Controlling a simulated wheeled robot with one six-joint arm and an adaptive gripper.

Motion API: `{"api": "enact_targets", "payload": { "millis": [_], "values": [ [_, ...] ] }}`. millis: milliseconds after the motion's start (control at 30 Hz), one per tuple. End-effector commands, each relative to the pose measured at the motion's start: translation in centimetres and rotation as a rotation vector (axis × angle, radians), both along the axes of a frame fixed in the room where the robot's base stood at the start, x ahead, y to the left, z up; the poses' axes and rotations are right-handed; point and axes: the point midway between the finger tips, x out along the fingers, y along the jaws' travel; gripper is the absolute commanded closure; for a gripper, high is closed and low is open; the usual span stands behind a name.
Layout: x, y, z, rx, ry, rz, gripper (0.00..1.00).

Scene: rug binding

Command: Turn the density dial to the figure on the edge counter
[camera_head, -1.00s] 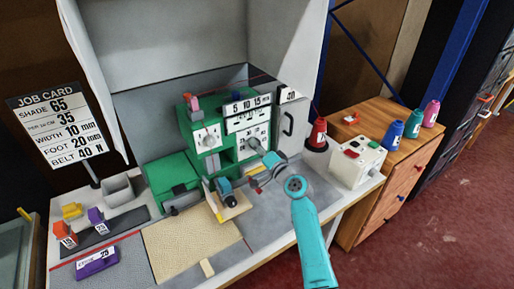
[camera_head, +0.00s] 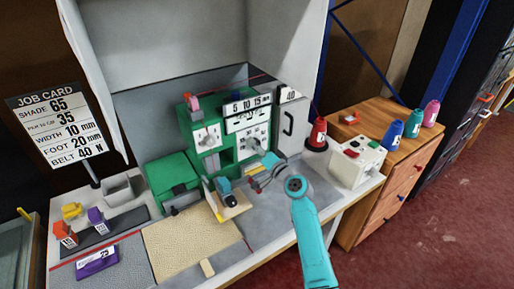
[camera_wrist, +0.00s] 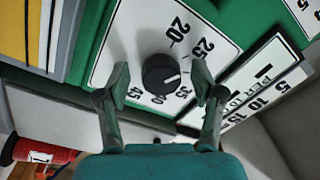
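The density dial is a black knob (camera_wrist: 161,73) with a white pointer mark on a white scale plate (camera_wrist: 130,30) in the wrist view. Figures 20, 25, 35 and 45 are readable around it. The pointer faces right, towards the stretch between 25 and 35, partly behind a fingertip. My gripper (camera_wrist: 160,80) is open, one finger on each side of the knob, with visible gaps. In the head view my gripper (camera_head: 266,163) is in front of the green machine's right panel (camera_head: 254,140).
The job card (camera_head: 58,125) lists 65, 35, 10 mm, 20 mm and 40 N. A second knob (camera_head: 207,141) sits left on the green machine. A red cone (camera_head: 318,132) and a white button box (camera_head: 357,163) stand right. A tan rug piece (camera_head: 190,245) lies in front.

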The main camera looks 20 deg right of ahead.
Motion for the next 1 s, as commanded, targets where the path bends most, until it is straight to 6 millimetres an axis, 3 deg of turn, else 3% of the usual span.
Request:
{"api": "enact_targets", "payload": {
  "millis": [367, 800, 1000],
  "values": [
    [-1.0, -0.4, -0.1, 0.0, 0.0, -0.002, 0.33],
    [-8.6, -3.1, -0.5, 0.001, 0.001, -0.003, 0.33],
    [-10.7, -3.9, -0.5, 0.0, 0.0, -0.002, 0.33]
  ]
}}
